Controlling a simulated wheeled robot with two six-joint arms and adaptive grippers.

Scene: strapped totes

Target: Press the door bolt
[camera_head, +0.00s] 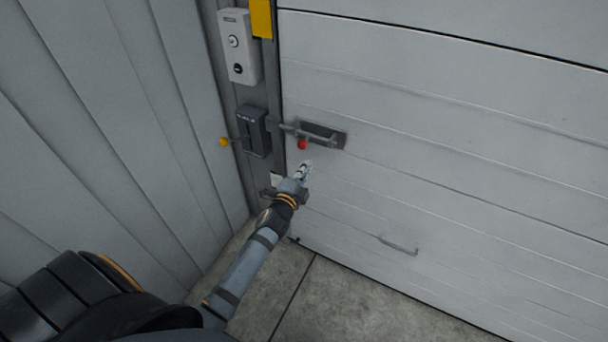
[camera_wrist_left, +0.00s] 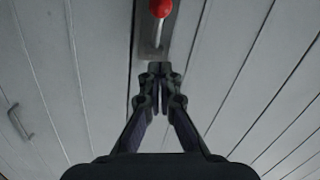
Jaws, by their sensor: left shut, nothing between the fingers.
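The door bolt (camera_head: 318,134) is a dark grey bar and plate on the white door, with a red knob (camera_head: 303,144) hanging at its lower left. My left gripper (camera_head: 306,167) is shut and empty, just below the red knob. In the left wrist view the shut fingertips (camera_wrist_left: 158,66) point up toward the bolt's plate (camera_wrist_left: 150,47), and the red knob (camera_wrist_left: 160,8) shows beyond them at the top edge. I cannot tell whether the fingertips touch the plate. My right gripper is not in view.
A dark box (camera_head: 254,131) with a yellow-knobbed lever (camera_head: 224,142) is on the frame left of the bolt. A grey control box (camera_head: 239,46) is above it. A door handle (camera_head: 398,246) sits low on the door (camera_head: 450,160). The grey side wall (camera_head: 120,130) closes off the left.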

